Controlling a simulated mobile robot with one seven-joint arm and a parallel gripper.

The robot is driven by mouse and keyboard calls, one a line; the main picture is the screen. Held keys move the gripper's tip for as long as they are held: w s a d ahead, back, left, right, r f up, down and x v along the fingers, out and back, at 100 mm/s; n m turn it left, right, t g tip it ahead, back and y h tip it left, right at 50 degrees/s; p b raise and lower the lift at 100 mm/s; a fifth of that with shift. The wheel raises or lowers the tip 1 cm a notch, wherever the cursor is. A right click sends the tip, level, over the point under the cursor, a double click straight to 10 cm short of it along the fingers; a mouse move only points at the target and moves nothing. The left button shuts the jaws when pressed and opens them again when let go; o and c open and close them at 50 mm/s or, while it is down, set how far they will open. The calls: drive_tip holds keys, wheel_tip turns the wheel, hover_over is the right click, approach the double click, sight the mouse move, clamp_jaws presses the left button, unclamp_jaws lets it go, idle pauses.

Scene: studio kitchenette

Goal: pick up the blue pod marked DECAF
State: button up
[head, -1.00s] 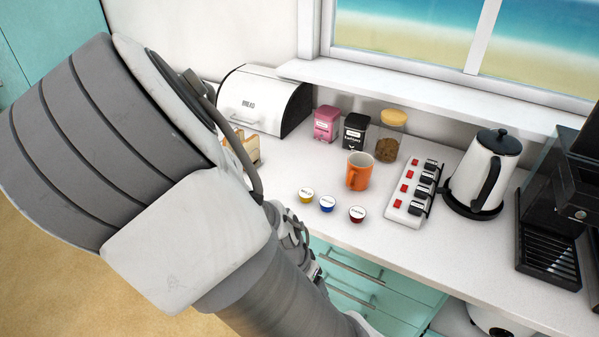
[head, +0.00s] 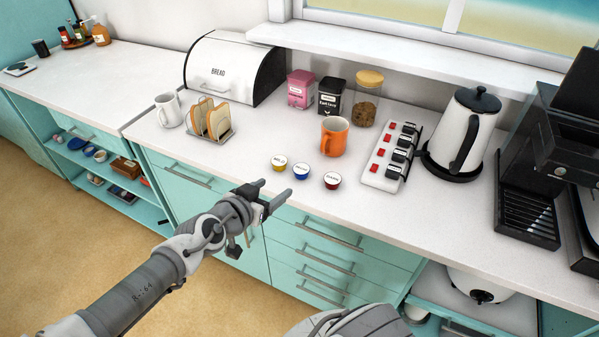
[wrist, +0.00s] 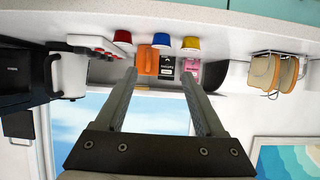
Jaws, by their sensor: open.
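The blue pod (head: 301,172) stands on the counter near its front edge, between a yellow pod and a dark red pod. Its white lid carries small lettering that I cannot read surely. In the wrist view, which is upside down, the blue pod (wrist: 162,41) shows beyond my fingertips, between the red and yellow pods. My gripper (head: 277,186) is open and empty, just in front of the counter edge, pointing toward the pods. Its two fingers (wrist: 158,75) are spread wide in the wrist view and touch nothing.
The yellow pod (head: 280,163) and dark red pod (head: 332,181) flank it closely. An orange mug (head: 334,137) stands behind. A switched power strip (head: 378,172) and kettle (head: 462,135) are to the right; a toast rack (head: 211,122) is left. Drawer handles (head: 322,240) jut below.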

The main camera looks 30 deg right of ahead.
drive_tip(key=b, duration=0.2)
approach(299, 172)
drive_tip(key=x, duration=0.4)
drive_tip(key=shift+s+d+r, duration=0.1)
drive_tip(key=shift+s+d, duration=0.05)
drive_tip(key=shift+x, duration=3)
drive_tip(key=c, duration=1.1)
